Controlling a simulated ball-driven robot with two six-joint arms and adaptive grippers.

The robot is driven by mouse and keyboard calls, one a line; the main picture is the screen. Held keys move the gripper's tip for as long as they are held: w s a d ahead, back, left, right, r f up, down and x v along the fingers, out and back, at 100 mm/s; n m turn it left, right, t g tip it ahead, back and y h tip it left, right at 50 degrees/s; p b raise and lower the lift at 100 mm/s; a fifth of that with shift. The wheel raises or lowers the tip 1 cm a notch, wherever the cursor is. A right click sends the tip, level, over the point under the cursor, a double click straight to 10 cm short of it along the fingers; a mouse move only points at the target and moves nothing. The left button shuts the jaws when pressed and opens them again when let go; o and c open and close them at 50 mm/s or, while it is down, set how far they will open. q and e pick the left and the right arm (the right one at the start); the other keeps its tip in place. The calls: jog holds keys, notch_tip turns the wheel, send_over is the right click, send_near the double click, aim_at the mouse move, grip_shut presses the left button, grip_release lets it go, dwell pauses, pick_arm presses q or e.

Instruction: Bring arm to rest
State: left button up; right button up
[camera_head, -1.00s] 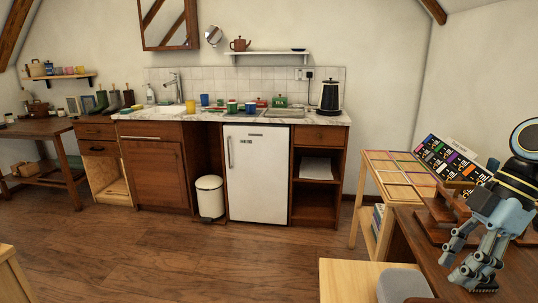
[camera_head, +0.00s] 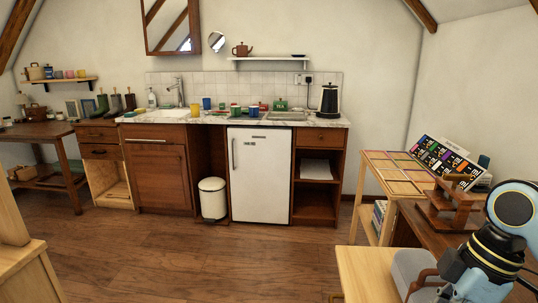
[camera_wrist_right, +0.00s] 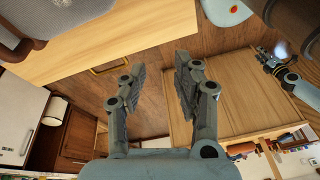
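My right arm comes in at the lower right of the head view, beside the dark wooden desk. Its gripper is mostly cut off or hidden there. In the right wrist view my right gripper (camera_wrist_right: 158,90) is open, its two fingers well apart with nothing between them. Beyond the fingers are the wooden floor and light wooden furniture. What looks like my left gripper (camera_wrist_right: 275,62) shows small at the right of the wrist view, its opening too small to tell. My left arm is not in the head view.
A light wooden surface (camera_head: 362,275) and a grey padded thing (camera_head: 408,268) lie close to my right arm. A brown wooden stand (camera_head: 447,208) is on the desk behind it. The white fridge (camera_head: 260,180) and bin (camera_head: 212,198) stand across open floor (camera_head: 190,255).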

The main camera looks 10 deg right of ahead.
jog(key=s+a+m+t+h, duration=0.2)
jog(key=s+m+t+h, duration=0.15)
jog(key=s+m, duration=0.85)
jog(key=s+d+f+g+b, duration=0.1)
jog(key=s+f, duration=0.1)
jog(key=f, duration=1.2)
jog(key=s+d+f+g+b, duration=0.1)
jog(key=s+d+f, duration=0.1)
jog(key=f, duration=1.3)
pick_arm(q)
jog(key=f, duration=0.1)
jog(key=s+f, duration=0.1)
jog(key=a+f+b, duration=0.1)
jog(key=shift+s+f, duration=0.1)
jog(key=shift+s, duration=0.1)
pick_arm(e)
jog(key=s+f, duration=1.5)
jog(key=s, duration=0.2)
jog(key=shift+s+d+g, duration=0.15)
jog(key=shift+s+g, duration=0.1)
jog(key=shift+g, duration=0.2)
jog(key=shift+s+f, duration=0.1)
jog(key=shift+s, duration=0.05)
